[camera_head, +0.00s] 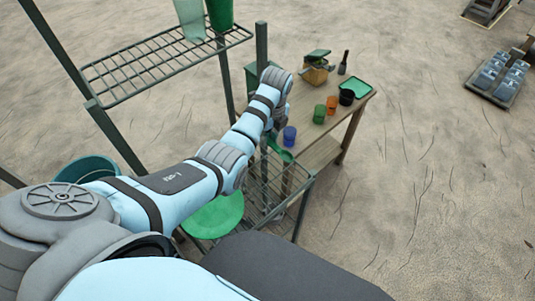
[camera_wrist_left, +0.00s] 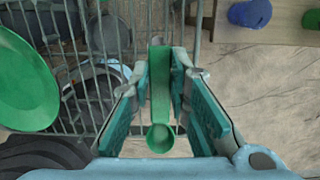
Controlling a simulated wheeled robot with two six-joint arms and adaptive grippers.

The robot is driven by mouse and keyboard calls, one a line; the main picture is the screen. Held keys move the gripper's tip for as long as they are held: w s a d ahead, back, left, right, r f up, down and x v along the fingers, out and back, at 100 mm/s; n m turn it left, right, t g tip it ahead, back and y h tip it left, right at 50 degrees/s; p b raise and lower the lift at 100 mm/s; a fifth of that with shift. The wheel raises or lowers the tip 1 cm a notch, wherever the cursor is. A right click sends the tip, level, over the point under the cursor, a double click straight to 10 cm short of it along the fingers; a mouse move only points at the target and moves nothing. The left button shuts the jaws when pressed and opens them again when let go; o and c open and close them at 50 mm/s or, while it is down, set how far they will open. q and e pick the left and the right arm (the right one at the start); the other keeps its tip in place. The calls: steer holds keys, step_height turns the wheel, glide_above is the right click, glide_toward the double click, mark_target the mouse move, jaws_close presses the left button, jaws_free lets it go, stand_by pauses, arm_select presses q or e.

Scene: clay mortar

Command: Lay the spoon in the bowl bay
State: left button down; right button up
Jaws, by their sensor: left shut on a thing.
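A green spoon (camera_wrist_left: 160,95) is held between the two teal fingers of my left gripper (camera_wrist_left: 160,75) in the left wrist view. Its round end points toward the bottom of that view. In the head view a green piece of it (camera_head: 286,155) shows below my left gripper (camera_head: 277,140), above the right part of a wire rack (camera_head: 268,180). In the left wrist view the rack (camera_wrist_left: 60,28) lies below and to the left of the spoon. I cannot tell which part is the bowl bay. My right gripper is in neither view.
A wooden table (camera_head: 320,130) behind the rack holds a blue cup (camera_head: 290,136), a green cup (camera_head: 319,114), an orange cup (camera_head: 332,105) and a dark pot (camera_head: 346,97). A green round dish (camera_head: 214,216) is left of the rack. A tall wire shelf (camera_head: 150,70) stands left.

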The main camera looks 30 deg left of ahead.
mark_target(267, 155)
arm_select(q)
steer(key=f+b, duration=0.1)
steer(key=f, duration=0.5)
steer(key=shift+s+b, duration=0.2)
steer(key=shift+b, duration=0.2)
steer(key=shift+f, duration=0.1)
steer(key=shift+w+f, duration=0.1)
steer(key=c, duration=1.5)
jaws_free()
steer(key=r+p, duration=0.1)
steer(key=r, duration=0.3)
steer(key=d+r+p, duration=0.1)
steer(key=r, duration=0.2)
steer(key=r+p, duration=0.1)
steer(key=r, duration=0.3)
steer(key=shift+s+d+r+p, duration=0.15)
steer(key=shift+s+r+p, duration=0.1)
steer(key=shift+r+p, duration=0.1)
steer(key=shift+r, duration=0.3)
